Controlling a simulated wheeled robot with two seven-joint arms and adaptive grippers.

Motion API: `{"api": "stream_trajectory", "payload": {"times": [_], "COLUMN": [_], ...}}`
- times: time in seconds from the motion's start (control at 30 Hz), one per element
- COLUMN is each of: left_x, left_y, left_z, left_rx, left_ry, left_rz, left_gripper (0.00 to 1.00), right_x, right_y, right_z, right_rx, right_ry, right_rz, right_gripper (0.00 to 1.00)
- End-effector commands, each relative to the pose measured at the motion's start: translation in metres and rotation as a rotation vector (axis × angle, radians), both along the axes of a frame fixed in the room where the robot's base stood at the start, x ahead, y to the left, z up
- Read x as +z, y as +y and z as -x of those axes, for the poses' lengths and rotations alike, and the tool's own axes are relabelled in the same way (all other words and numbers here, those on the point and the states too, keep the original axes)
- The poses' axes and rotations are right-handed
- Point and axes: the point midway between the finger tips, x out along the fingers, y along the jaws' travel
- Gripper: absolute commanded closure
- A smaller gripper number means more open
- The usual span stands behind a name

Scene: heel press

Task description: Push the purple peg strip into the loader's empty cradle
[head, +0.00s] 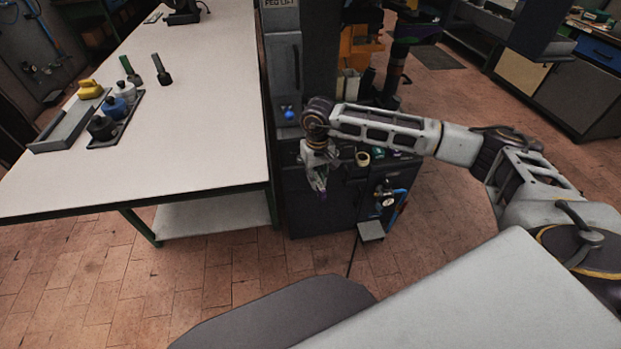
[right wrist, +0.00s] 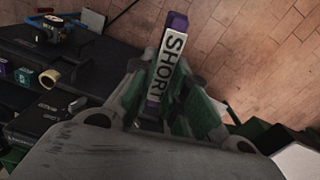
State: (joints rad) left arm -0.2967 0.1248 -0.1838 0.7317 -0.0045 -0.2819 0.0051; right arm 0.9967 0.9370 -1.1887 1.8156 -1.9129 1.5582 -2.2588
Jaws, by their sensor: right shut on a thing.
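My right gripper (head: 320,188) hangs in front of the dark machine cabinet, shut on a purple peg strip. Only a small purple bit of the strip (head: 323,196) shows at the fingertips in the head view. In the right wrist view the strip (right wrist: 177,24) stands out between the green-padded fingers of the right gripper (right wrist: 162,95), with a white label reading "SHORT" and purple ends. The strip is clear of the cabinet, over the floor in that view. I cannot make out the loader's empty cradle. My left gripper is not in view.
The dark cabinet (right wrist: 98,80) carries a cream roll (right wrist: 50,78) and a green labelled piece (right wrist: 25,77); another purple piece (right wrist: 4,70) shows at the view's left edge. A white workbench (head: 190,130) with bottles and a grey tray stands left. Brick floor is open in front.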

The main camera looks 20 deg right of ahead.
Motion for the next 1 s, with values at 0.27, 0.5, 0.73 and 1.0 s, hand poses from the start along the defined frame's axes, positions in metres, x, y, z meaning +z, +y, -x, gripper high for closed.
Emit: {"api": "stream_trajectory", "payload": {"times": [0.27, 0.5, 0.73, 1.0], "left_x": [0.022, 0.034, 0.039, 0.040], "left_y": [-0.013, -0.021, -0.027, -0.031], "left_z": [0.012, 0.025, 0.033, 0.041], "left_rx": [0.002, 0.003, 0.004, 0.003], "left_ry": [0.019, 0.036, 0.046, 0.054], "left_rz": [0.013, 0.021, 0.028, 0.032], "left_gripper": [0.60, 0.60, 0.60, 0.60], "right_x": [0.035, 0.065, 0.085, 0.100], "right_y": [-0.025, -0.046, -0.060, -0.069], "right_z": [-0.004, -0.008, -0.010, -0.013], "right_rx": [-0.055, -0.128, -0.327, -0.568], "right_ry": [0.002, 0.001, 0.001, 0.001], "right_rz": [0.001, 0.000, 0.001, 0.000], "right_gripper": [1.00, 1.00, 1.00, 1.00]}}
